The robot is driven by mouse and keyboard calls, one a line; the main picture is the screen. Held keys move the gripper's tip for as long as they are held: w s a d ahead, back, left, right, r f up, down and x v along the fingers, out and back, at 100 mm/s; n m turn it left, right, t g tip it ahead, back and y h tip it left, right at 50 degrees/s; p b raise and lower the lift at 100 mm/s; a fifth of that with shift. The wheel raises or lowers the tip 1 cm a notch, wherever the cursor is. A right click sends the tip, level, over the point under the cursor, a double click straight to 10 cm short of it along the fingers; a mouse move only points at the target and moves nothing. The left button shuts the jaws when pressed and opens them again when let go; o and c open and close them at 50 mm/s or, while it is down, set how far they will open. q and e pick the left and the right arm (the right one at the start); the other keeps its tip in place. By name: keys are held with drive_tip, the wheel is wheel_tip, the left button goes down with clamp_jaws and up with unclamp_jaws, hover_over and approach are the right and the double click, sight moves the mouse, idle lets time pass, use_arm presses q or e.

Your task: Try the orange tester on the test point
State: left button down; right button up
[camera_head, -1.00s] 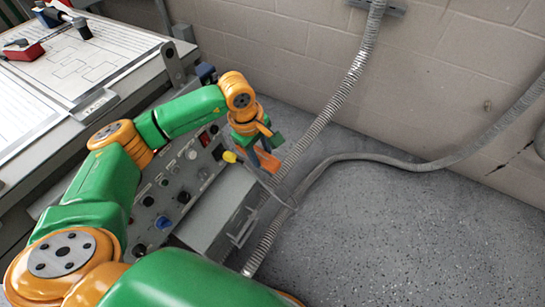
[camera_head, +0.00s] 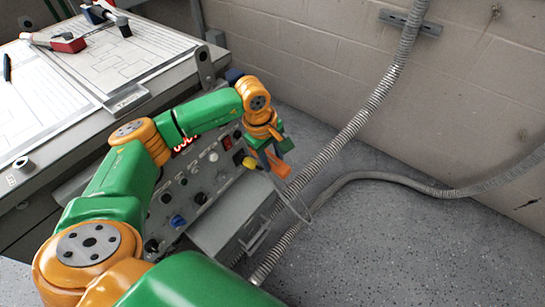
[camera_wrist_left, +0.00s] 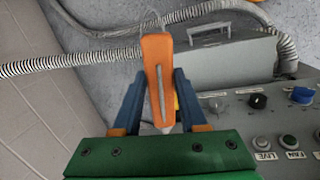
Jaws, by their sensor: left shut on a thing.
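My left gripper (camera_head: 272,154) is shut on the orange tester (camera_head: 280,169) above the far right corner of the grey control panel (camera_head: 180,190). In the left wrist view the tester (camera_wrist_left: 153,55) stands upright between the two blue fingers (camera_wrist_left: 155,98), with a thin lead at its top. A small yellow part (camera_head: 249,162) sits by the panel's edge, just left of the gripper; it also shows partly behind the tester in the wrist view (camera_wrist_left: 176,101). I cannot tell which part is the test point. My right gripper is not in view.
The panel carries several knobs, buttons and a blue knob (camera_head: 178,221). A grey box (camera_head: 232,212) with a handle adjoins it. Ribbed conduits (camera_head: 350,130) run along the wall and floor. A bench (camera_head: 140,95) with papers stands at left.

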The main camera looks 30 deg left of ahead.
use_arm(q)
drive_tip(key=shift+w+a+b, duration=0.1)
drive_tip(key=shift+a+b, duration=0.2)
drive_tip(key=shift+a, duration=0.25)
idle(1.0)
drive_tip(key=shift+d, duration=0.1)
drive_tip(key=s+d+r+p, duration=0.1)
drive_tip(key=d, duration=0.5)
drive_tip(key=shift+d, duration=0.35)
